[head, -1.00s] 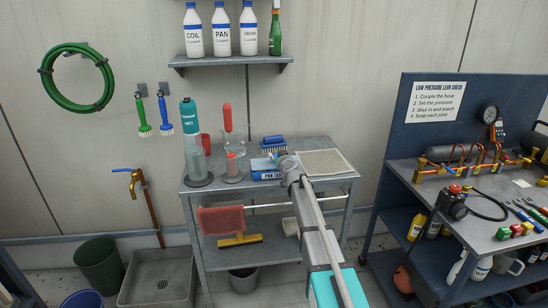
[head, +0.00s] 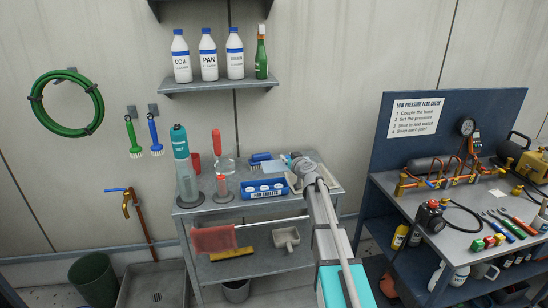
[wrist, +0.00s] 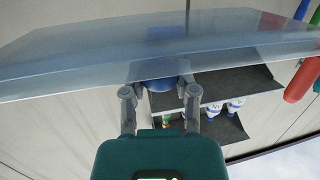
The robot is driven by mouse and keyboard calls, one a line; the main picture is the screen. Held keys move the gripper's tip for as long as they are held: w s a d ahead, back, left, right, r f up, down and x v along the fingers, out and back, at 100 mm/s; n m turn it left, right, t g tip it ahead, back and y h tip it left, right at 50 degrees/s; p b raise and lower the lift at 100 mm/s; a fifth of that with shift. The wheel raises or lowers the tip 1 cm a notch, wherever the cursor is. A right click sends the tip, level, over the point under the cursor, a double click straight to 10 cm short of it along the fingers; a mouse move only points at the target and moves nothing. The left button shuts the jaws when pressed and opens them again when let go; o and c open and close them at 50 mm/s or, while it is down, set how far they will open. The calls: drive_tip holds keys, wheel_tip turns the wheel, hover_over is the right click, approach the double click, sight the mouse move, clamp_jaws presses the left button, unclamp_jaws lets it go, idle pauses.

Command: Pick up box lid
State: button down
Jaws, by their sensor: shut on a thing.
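My gripper (wrist: 161,84) is shut on the box lid (wrist: 90,58), a clear, pale sheet that spans the top of the wrist view. A blue round knob (wrist: 163,85) sits between the fingers. In the head view my gripper (head: 300,165) is over the cart top, to the right of the blue box marked PAN TABLETS (head: 265,194). The box is open on the cart, with several round white tablets showing inside. The lid's outline is hard to make out in the head view, where my arm covers part of that area.
The grey cart (head: 198,208) also holds a teal-topped bottle (head: 183,160), a red-handled tool in a beaker (head: 217,142) and a blue brush (head: 262,158). A wall shelf (head: 215,88) with bottles is above. A workbench (head: 470,240) with gauge and tools stands to the right.

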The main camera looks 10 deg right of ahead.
drive_tip(key=shift+s+d+r+p, duration=0.2)
drive_tip(key=shift+s+d+r, duration=0.1)
drive_tip(key=shift+d, duration=0.3)
drive_tip(key=shift+s+d+r+p, duration=0.25)
drive_tip(key=shift+d+r, duration=0.05)
drive_tip(key=shift+d, duration=0.35)
drive_tip(key=shift+s+d+r+p, duration=0.2)
drive_tip(key=shift+s+d+r, duration=0.1)
drive_tip(key=shift+d, duration=0.3)
